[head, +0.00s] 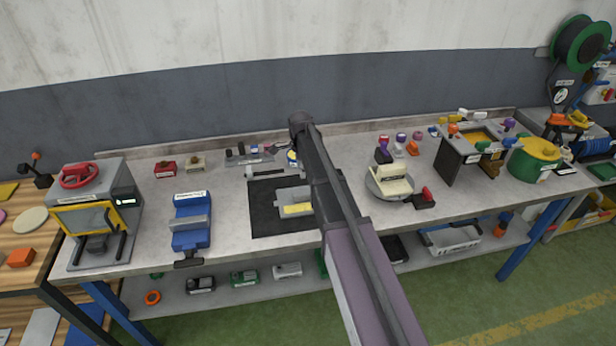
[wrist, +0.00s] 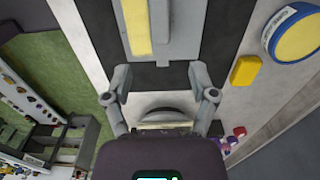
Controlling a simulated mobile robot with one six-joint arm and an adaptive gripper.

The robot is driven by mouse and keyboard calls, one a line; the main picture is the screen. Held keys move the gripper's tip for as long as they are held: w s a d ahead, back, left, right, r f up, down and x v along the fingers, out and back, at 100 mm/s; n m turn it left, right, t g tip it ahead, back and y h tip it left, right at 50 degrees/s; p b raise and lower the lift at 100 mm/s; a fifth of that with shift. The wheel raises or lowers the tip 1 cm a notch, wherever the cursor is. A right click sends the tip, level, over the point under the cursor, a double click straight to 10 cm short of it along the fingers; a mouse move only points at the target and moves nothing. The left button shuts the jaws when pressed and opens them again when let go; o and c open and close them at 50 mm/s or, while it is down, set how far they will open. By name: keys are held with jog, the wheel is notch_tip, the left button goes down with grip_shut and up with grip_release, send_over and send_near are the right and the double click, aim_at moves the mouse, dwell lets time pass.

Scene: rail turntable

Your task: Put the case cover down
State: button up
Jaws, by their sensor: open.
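A grey tray-like case part (head: 283,194) with a yellow insert (head: 298,209) lies on a black mat (head: 262,220) in the middle of the bench. In the wrist view, the grey part (wrist: 177,30) and yellow strip (wrist: 137,27) show beyond my fingertips. My gripper (wrist: 159,78) is open, with its fingers apart near the mat's edge and clear of the grey part. A rounded grey shape shows between the finger bases; I cannot tell what it is. I cannot single out a separate case cover. In the head view my arm hides the gripper and part of the mat.
A blue vise (head: 190,222) and a grey press with a yellow frame (head: 90,215) stand to the left. A round plate with a cream block (head: 391,181) stands to the right. A blue-rimmed yellow roll (wrist: 294,34) and yellow block (wrist: 245,70) lie beside the mat.

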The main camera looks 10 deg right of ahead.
jog(key=s+d+n, duration=0.1)
jog(key=s+n, duration=1.7)
jog(key=s, duration=1.1)
jog(key=shift+d, duration=0.15)
